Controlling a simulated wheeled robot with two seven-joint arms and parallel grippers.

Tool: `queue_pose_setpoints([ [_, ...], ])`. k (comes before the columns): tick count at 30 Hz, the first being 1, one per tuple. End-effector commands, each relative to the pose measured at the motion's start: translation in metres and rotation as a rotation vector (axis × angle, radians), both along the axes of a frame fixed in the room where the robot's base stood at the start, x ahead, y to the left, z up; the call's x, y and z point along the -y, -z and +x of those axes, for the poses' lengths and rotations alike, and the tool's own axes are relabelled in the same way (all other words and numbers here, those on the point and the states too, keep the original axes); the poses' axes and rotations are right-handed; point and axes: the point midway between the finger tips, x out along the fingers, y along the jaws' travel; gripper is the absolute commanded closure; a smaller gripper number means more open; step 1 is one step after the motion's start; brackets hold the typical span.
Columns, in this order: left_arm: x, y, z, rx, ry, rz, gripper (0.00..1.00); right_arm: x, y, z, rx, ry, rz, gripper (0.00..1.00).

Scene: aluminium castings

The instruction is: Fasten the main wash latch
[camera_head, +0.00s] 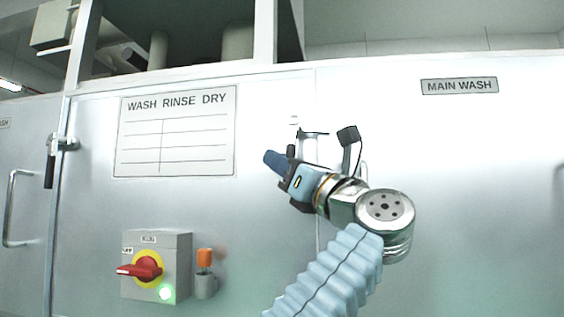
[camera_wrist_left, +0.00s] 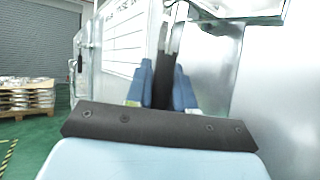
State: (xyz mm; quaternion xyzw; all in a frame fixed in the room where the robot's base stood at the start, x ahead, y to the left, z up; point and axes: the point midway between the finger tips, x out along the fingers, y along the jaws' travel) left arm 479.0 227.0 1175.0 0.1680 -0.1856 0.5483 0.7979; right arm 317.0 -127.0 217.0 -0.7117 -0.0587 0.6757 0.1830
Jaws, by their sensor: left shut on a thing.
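The MAIN WASH door panel (camera_head: 460,180) is a flat pale metal front with a grey name plate (camera_head: 459,86). Its latch (camera_head: 313,133) sits by the seam at the panel's left side, partly hidden behind my arm. My left gripper (camera_head: 278,164) is at the latch, its blue fingers closed around the dark latch handle (camera_head: 291,150). Whether the latch is engaged cannot be told. My right gripper is not in view.
Left of the latch are a WASH RINSE DRY board (camera_head: 175,132), a grey switch box (camera_head: 156,265) with a red knob, and an orange-topped item in a holder (camera_head: 205,272). Another latch with a black handle (camera_head: 50,165) hangs farther left, near a door pull (camera_head: 12,210).

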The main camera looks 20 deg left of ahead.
Motion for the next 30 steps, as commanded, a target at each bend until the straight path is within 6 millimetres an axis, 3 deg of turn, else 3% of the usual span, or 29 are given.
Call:
queue_pose_setpoints([
  [3,-0.001,-0.002,-0.001,0.002,0.001,0.003,1.00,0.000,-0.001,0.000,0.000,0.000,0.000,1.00],
  [4,-0.001,-0.003,-0.001,0.002,0.001,0.003,0.74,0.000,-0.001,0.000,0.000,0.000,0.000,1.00],
  [8,-0.001,-0.002,-0.001,0.002,0.001,0.002,0.57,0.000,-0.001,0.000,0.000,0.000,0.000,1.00],
  [20,0.010,0.007,-0.004,0.001,0.002,0.003,0.57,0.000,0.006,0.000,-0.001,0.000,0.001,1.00],
  [30,0.074,0.046,-0.030,0.001,0.003,0.004,0.57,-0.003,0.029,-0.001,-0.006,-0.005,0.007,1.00],
])
